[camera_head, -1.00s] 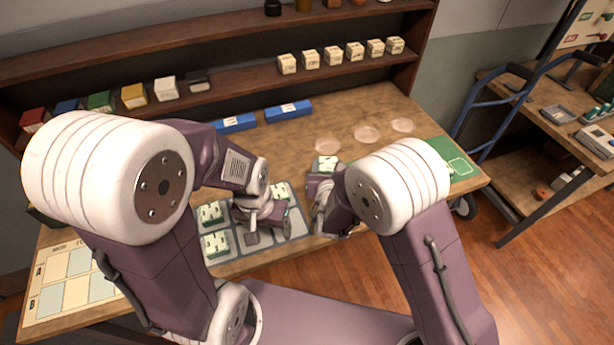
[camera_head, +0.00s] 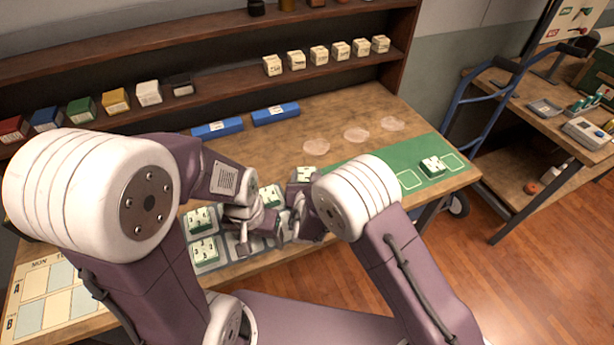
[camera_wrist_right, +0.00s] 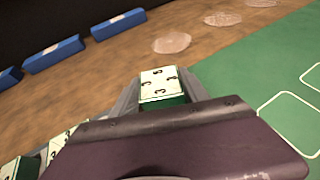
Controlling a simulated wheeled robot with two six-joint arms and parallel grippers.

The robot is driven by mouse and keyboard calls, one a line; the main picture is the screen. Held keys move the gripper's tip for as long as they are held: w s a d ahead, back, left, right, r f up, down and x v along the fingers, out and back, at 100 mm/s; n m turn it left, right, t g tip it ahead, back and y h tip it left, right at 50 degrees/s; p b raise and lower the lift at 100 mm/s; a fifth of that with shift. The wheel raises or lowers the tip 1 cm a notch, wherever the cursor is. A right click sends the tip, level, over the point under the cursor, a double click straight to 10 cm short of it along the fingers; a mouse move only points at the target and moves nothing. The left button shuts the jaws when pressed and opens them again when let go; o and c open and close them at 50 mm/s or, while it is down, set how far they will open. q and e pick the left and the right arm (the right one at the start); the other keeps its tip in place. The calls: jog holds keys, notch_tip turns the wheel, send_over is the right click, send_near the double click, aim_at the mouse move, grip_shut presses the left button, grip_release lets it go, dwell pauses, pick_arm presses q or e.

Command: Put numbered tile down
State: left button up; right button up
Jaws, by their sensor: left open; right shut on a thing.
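A white-topped green numbered tile (camera_wrist_right: 162,84) is held in my right gripper (camera_wrist_right: 160,98); its printed marks look like 3s. In the head view this tile (camera_head: 306,173) shows just beyond the right gripper (camera_head: 303,190), partly hidden by the arm. Another tile (camera_head: 433,166) lies in an outlined square on the green mat (camera_head: 385,180) at the right. My left gripper (camera_head: 252,232) is open over the grey tray (camera_head: 206,269), close left of the right gripper. Several similar tiles (camera_head: 203,249) sit in the tray.
Shelves with small boxes (camera_head: 319,55) stand behind. A lettered board (camera_head: 45,296) lies at the left. A blue hand truck (camera_head: 480,115) stands right of the bench.

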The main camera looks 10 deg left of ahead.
jog(key=o, duration=1.5)
jog(key=shift+r, duration=0.1)
jog(key=shift+s+r+p, duration=0.1)
jog(key=shift+r+p, duration=0.1)
jog(key=shift+p, duration=0.2)
jog(key=v, duration=1.1)
jog(key=shift+s+r, duration=0.15)
jog(key=shift+s, duration=0.2)
